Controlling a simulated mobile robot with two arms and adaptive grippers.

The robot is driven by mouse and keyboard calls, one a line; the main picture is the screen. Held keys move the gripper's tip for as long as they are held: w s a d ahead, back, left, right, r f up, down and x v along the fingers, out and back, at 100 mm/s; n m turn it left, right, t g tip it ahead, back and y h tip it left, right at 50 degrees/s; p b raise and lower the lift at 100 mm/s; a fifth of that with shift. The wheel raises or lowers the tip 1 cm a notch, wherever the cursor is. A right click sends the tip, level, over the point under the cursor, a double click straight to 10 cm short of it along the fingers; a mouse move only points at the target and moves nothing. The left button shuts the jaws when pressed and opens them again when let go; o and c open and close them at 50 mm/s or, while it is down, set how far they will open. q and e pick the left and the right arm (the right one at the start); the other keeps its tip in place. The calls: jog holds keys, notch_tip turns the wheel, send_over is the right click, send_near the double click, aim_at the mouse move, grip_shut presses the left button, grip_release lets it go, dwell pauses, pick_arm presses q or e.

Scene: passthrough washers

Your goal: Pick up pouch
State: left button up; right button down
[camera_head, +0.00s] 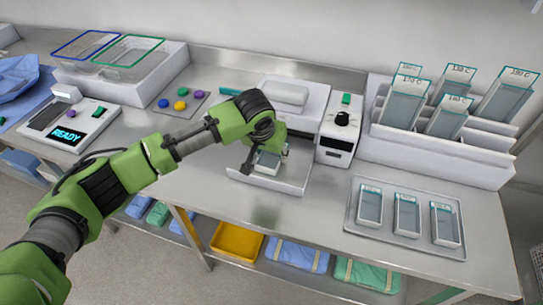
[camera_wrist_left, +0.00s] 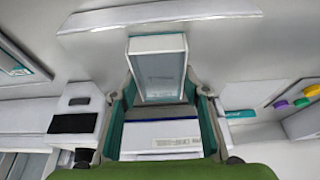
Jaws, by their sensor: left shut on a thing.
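My left gripper (camera_head: 266,158) reaches in from the left over the white shelf at the front of a white bench machine. It is shut on a pouch, a clear and whitish packet with a teal edge, which shows only partly below the fingers in the head view. In the left wrist view the pouch (camera_wrist_left: 158,72) stands out between the two fingers of the gripper (camera_wrist_left: 161,95). Three similar pouches (camera_head: 407,214) lie on a metal tray (camera_head: 355,228) at the right. My right gripper is not in view.
The white machine (camera_head: 300,98) stands behind the gripper, with a control box (camera_head: 337,145) to its right. A white rack (camera_head: 440,155) holds several labelled pouches. A "READY" device (camera_head: 68,125) and coloured knobs (camera_head: 181,105) are at the left. Bare steel lies before the tray.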

aim_at(270, 155)
pick_arm(q)
jog(key=shift+r+b, duration=0.35)
jog(key=shift+r, duration=0.05)
notch_tip(270, 155, up, 2)
jog(key=shift+r+b, duration=0.2)
jog(key=shift+b, duration=0.4)
jog(key=s+r, duration=0.1)
jog(key=r, duration=0.1)
jog(key=s+a+r+b, duration=0.1)
jog(key=s, duration=0.1)
jog(key=s+a+r, duration=0.1)
jog(key=r, duration=0.1)
jog(key=shift+s+a+r, duration=0.1)
jog(key=shift+s+r, duration=0.05)
jog(key=shift+r, duration=0.15)
jog(key=s+a+r+b, duration=0.2)
jog(key=s+a+r, duration=0.2)
jog(key=s, duration=0.4)
jog(key=shift+s, duration=0.15)
